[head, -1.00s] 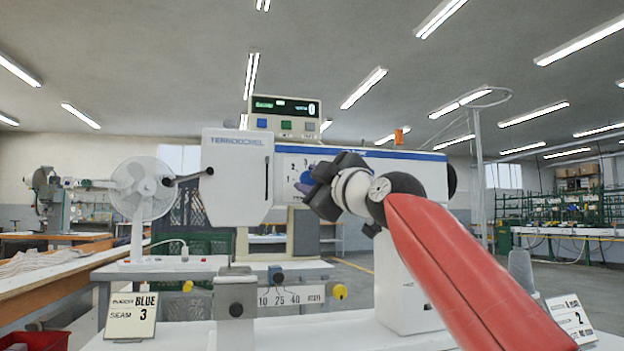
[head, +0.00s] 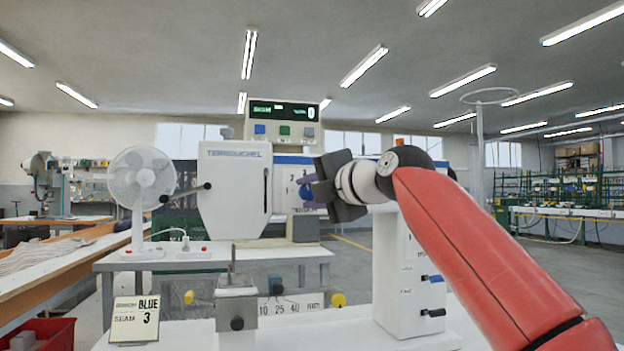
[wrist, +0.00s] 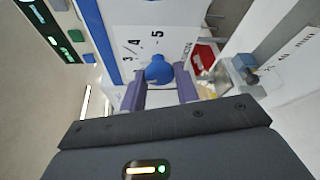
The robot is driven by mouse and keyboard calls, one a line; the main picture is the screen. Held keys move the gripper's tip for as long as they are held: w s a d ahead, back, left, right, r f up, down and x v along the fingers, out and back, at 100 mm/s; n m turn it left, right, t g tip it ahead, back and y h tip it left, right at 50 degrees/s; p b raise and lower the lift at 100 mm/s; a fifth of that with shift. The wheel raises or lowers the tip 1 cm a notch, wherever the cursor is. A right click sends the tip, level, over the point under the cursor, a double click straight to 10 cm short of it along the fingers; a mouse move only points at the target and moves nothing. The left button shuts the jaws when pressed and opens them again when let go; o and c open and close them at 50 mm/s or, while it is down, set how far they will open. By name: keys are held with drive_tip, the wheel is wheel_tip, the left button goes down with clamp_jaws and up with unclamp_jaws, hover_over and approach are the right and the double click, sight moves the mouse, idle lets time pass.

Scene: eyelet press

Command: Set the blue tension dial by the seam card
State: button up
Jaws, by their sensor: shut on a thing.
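The blue tension dial (wrist: 158,71) sits on the white face of the press, beside printed marks 3, 4 and 5. Its pointer position cannot be made out. My gripper (wrist: 160,86) is shut on the dial, one purple finger on each side. In the head view the dial (head: 305,191) shows only in part beside my gripper (head: 309,193), at the front of the press head (head: 235,190). The seam card (head: 134,319) stands at the lower left and reads "BLUE" and "SEAM 3".
A display box (head: 283,121) on top shows 0 above several coloured buttons. A white fan (head: 140,180) stands left. A grey post block (head: 236,306) and a yellow knob (head: 338,300) are below the head. A red bin (head: 40,336) is at the lower left.

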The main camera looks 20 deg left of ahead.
drive_tip(key=n+h+p, duration=0.2)
drive_tip(key=n+p, duration=0.1)
drive_tip(key=shift+s+r, duration=0.1)
drive_tip(key=shift+n, duration=0.5)
drive_tip(key=shift+p, duration=0.35)
drive_tip(key=o, duration=0.9)
drive_tip(key=shift+o, duration=0.2)
drive_tip(key=b+v, duration=0.2)
drive_tip(key=v, duration=0.5)
drive_tip(key=shift+s+d+b, duration=0.2)
drive_tip(key=shift+s+b, duration=0.05)
drive_tip(key=shift+b, duration=0.1)
drive_tip(key=shift+r, duration=0.1)
